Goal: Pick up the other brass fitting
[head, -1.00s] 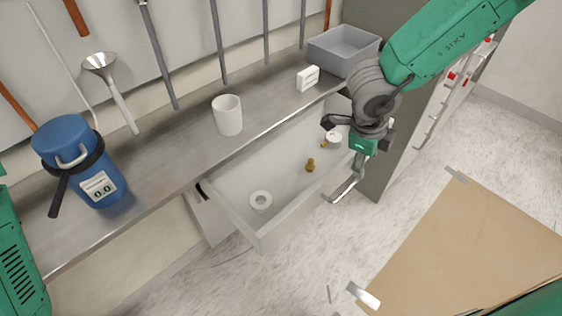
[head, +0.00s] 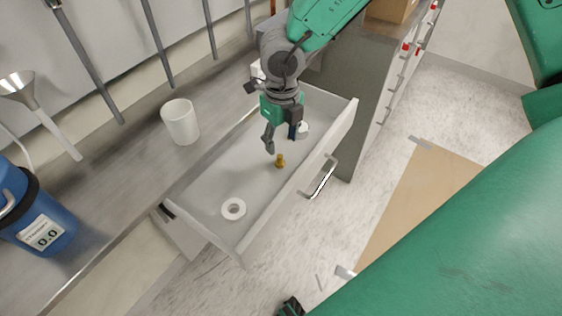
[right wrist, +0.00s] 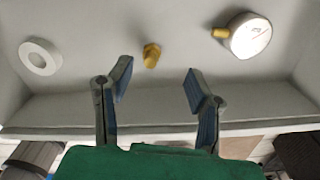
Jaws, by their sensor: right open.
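A small brass fitting (head: 280,161) stands on the floor of the open grey drawer (head: 300,181). In the right wrist view the brass fitting (right wrist: 151,56) lies beyond the fingertips, between the two fingers' lines and nearer the left one. My right gripper (head: 281,137) is over the drawer, open and empty, with its fingers spread on either side. It also shows in the right wrist view (right wrist: 160,77). The fitting is apart from both fingers. My left gripper cannot be made out.
A round white gauge (right wrist: 250,36) with a brass stem lies right of the fitting, near one finger in the head view. A white ring (head: 233,209) lies at the drawer's near end. A white cup (head: 180,122) and a blue container (head: 38,217) stand on the counter (head: 125,180).

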